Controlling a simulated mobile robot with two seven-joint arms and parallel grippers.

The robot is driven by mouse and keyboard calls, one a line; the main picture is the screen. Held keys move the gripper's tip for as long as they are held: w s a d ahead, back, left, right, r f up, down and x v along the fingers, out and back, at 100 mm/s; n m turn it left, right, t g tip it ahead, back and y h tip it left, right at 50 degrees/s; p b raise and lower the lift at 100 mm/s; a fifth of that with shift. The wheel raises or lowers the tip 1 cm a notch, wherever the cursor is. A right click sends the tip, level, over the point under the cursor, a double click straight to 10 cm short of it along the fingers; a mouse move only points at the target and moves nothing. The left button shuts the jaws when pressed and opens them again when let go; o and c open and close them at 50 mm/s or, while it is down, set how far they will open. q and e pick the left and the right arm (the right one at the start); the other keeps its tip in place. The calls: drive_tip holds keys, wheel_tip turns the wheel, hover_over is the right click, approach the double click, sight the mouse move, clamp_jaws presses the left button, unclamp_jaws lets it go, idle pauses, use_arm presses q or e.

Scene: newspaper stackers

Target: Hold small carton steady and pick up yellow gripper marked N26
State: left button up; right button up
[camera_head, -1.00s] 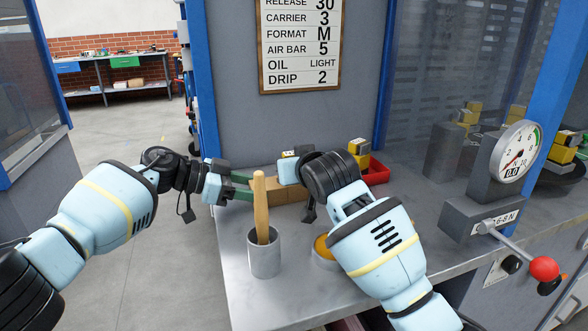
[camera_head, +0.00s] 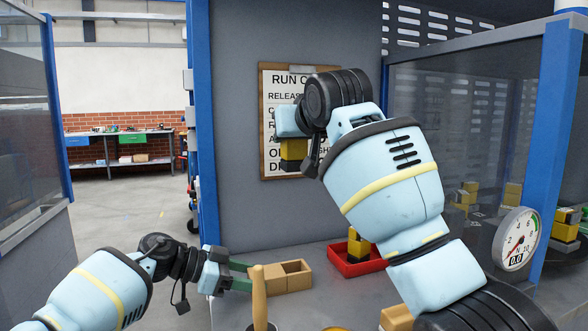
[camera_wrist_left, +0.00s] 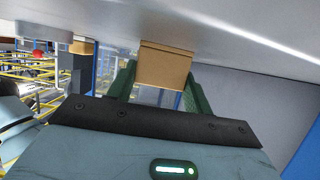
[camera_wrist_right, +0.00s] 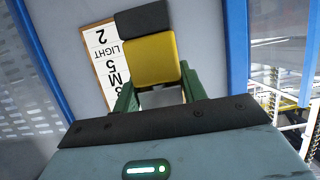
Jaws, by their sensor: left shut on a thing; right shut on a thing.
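The small carton (camera_head: 287,278) is an open brown box on the bench, and it also shows in the left wrist view (camera_wrist_left: 164,66). My left gripper (camera_head: 240,277) is shut on its left end; the green fingers flank it in the left wrist view. My right gripper (camera_wrist_right: 157,92) is raised high in front of the wall board and is shut on a yellow block with a dark end (camera_wrist_right: 150,58). The yellow block also shows in the head view (camera_head: 293,150), below my right gripper. No N26 marking is legible on it.
A red tray (camera_head: 355,266) holding a yellow-and-black block (camera_head: 358,244) stands right of the carton. A wooden handle (camera_head: 259,296) rises from a cup in front of the carton. A gauge (camera_head: 517,239) stands at right. The run card board (camera_head: 290,82) hangs behind.

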drive_tip(key=shift+r, duration=1.3)
use_arm(q)
drive_tip(key=o, duration=1.1)
drive_tip(key=shift+c, duration=0.2)
drive_tip(key=v, duration=1.2)
drive_tip(key=shift+f, duration=0.1)
